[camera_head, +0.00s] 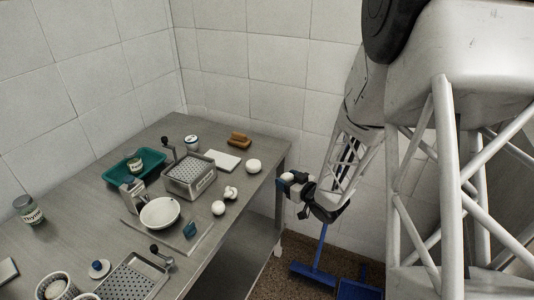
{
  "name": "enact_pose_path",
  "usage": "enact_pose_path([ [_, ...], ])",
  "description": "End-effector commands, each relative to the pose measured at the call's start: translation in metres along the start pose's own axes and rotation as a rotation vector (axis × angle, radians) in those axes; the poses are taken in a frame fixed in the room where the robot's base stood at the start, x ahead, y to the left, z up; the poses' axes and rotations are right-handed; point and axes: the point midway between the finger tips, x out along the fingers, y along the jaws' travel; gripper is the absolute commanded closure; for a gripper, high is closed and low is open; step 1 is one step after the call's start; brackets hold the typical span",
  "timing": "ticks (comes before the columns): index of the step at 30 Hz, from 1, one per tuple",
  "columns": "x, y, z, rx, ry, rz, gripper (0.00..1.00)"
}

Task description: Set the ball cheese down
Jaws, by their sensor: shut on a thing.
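My gripper (289,183) is at the right end of the table, close to the table's edge. It is shut on a small whitish round thing, which I take to be the ball cheese (287,177). The dark fingers cover part of it. I cannot tell how high it is held or whether it overlaps the edge. The grey metal table (262,190) lies to the left of my gripper.
A white ball (253,166) sits near the table's right end, with other white round things (218,208) nearer the front. A perforated metal basket (189,180), white bowl (160,213) and green tray (150,158) stand mid-table. Free tabletop lies near the right edge.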

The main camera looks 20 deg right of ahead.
Motion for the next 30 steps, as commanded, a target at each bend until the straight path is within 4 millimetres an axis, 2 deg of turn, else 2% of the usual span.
enact_pose_path([
  [1, 0.007, 0.015, 0.000, 0.000, 0.001, 0.006, 0.67],
  [6, 0.026, 0.056, 0.001, 0.002, -0.002, 0.018, 0.67],
  [12, 0.037, 0.082, 0.001, 0.002, -0.002, 0.025, 0.67],
  [26, 0.040, 0.086, 0.001, 0.002, -0.002, 0.027, 0.68],
  [30, 0.047, 0.086, -0.001, 0.002, -0.002, 0.026, 0.68],
])
